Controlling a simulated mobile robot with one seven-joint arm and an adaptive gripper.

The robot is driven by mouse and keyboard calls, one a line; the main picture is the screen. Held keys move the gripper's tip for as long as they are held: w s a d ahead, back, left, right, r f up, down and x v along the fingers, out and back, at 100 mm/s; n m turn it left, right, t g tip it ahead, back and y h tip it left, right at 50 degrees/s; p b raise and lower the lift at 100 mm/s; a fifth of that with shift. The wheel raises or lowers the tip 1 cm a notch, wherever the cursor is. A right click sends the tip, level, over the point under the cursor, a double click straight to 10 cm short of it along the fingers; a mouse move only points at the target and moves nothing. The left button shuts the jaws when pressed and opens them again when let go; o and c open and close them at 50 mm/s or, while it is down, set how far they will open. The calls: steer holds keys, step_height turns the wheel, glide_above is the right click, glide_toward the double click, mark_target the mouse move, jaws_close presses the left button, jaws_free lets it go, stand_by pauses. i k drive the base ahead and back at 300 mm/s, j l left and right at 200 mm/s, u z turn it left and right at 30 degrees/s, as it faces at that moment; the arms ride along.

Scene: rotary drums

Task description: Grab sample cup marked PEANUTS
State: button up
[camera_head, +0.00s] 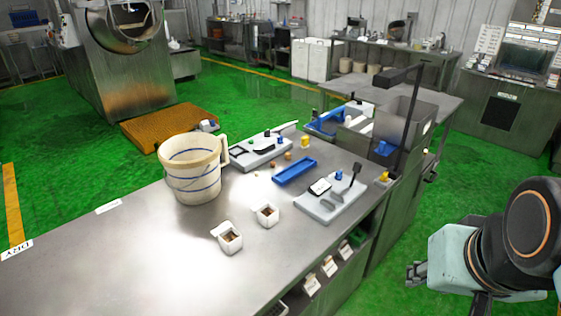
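Two small white sample cups with brown contents stand on the steel table (130,265). One cup (227,242) is nearer the front edge, and the other cup (266,217) is a little farther back and right. Any markings on them are too small to read, so I cannot tell which is PEANUTS. My gripper (411,273) is at the lower right, past the table's right side and well apart from both cups. It is small and dark in this view, and its finger opening is not clear. I see nothing held in it.
A large cream jug (194,168) stands behind the cups. A blue tray (295,171) and grey scales (330,197) lie to their right. A dark post (404,130) rises at the table's right end. Labelled bins (329,266) sit under the table. The table's left front is clear.

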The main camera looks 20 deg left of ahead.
mark_target(230, 240)
steer(key=i+j+u, duration=0.1)
steer(key=i+u, duration=0.2)
steer(key=u, duration=0.2)
steer(key=i+u, duration=0.35)
steer(key=u, duration=0.15)
steer(key=i+z, duration=0.1)
steer(key=z, duration=8.8)
